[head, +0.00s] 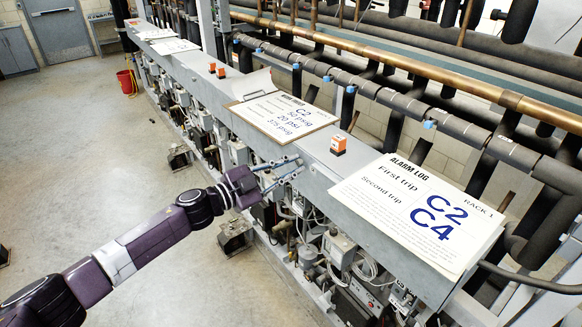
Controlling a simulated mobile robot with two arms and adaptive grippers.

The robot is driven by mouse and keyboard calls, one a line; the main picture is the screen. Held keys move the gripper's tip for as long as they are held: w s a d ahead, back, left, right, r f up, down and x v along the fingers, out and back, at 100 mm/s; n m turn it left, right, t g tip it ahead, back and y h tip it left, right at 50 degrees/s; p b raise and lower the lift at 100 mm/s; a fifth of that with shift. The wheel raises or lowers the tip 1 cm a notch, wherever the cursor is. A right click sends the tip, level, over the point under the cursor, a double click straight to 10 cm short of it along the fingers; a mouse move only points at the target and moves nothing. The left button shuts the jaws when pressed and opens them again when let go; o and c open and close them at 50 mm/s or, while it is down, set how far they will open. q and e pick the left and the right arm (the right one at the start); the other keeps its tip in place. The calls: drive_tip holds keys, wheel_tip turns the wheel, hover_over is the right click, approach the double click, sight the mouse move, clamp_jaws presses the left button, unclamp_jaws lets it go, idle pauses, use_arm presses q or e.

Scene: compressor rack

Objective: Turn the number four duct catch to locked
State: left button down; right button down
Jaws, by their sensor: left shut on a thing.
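The long grey duct (240,122) runs diagonally above the compressor rack. My left arm reaches in from the lower left, and my left gripper (296,167) is at the duct's front face, below the orange-topped box. Its fingers are closed on a small catch on that face. The fingers mostly hide the catch, so its angle and any number on it cannot be read. My right gripper is out of view.
An alarm log sheet (400,240) and a clipboard (262,124) lie on the duct top, with a small orange box (338,143) between them. Pipes and valves crowd below and behind.

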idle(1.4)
use_arm(q)
drive_tip(key=c, duration=1.8)
unclamp_jaws()
drive_tip(key=shift+c, duration=0.2)
drive_tip(key=v, duration=1.2)
